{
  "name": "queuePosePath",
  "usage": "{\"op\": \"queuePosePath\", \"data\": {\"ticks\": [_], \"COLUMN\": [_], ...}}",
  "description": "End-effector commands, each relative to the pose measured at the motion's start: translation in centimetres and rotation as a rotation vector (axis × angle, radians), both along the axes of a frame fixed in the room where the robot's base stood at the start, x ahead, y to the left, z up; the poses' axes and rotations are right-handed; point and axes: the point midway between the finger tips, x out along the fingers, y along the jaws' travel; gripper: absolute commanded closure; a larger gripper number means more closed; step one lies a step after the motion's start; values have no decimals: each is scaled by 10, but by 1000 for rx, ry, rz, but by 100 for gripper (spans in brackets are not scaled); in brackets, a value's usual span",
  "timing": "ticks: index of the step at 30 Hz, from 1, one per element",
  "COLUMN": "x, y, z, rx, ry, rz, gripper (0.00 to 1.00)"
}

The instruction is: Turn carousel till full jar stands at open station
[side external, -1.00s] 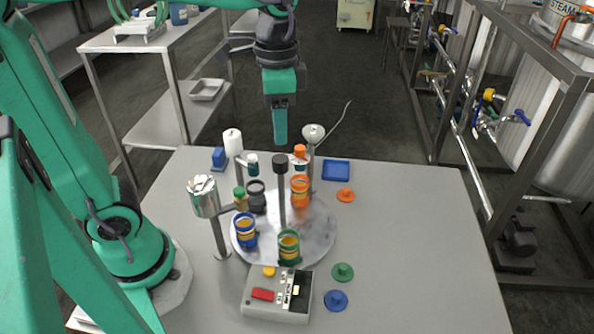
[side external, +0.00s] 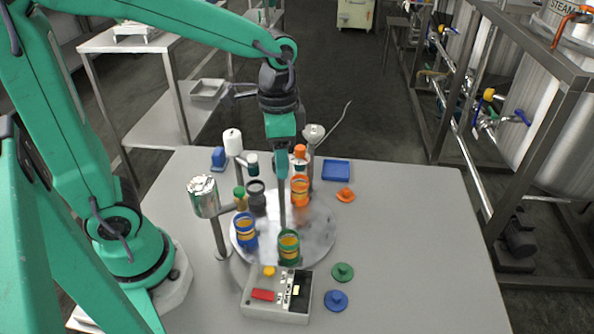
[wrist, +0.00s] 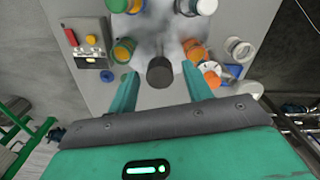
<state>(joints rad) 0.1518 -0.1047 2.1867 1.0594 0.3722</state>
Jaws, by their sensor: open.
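The carousel is a round grey disc (side external: 318,218) on the table with a thin central post (side external: 282,207). Its black knob (wrist: 160,73) lies between my open fingers in the wrist view; the fingers hide it in the side view. My gripper (side external: 281,172) points down over the post. On the disc stand a green jar (side external: 289,248) in front, a blue jar (side external: 245,233) at left, a dark jar (side external: 256,200) at back left and an orange jar (side external: 300,192) at back right. The green jar shows orange contents. I cannot tell how full each jar is.
Posts with a silver canister (side external: 203,195), a white cylinder (side external: 233,141) and a pale head (side external: 313,132) stand around the disc. A control box (side external: 277,298) is in front. Orange (side external: 345,195), green (side external: 342,271) and blue (side external: 336,299) lids lie right. The table's right side is clear.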

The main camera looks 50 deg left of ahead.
Motion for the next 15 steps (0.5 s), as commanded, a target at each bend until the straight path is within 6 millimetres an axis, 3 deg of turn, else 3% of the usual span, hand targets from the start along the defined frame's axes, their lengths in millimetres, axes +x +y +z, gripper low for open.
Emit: {"op": "queuePosePath", "data": {"ticks": [8, 15], "x": [0, 0], "y": [0, 0], "z": [-1, -1], "rx": [0, 0], "ry": [0, 0], "rz": [0, 0], "gripper": [50, 97]}}
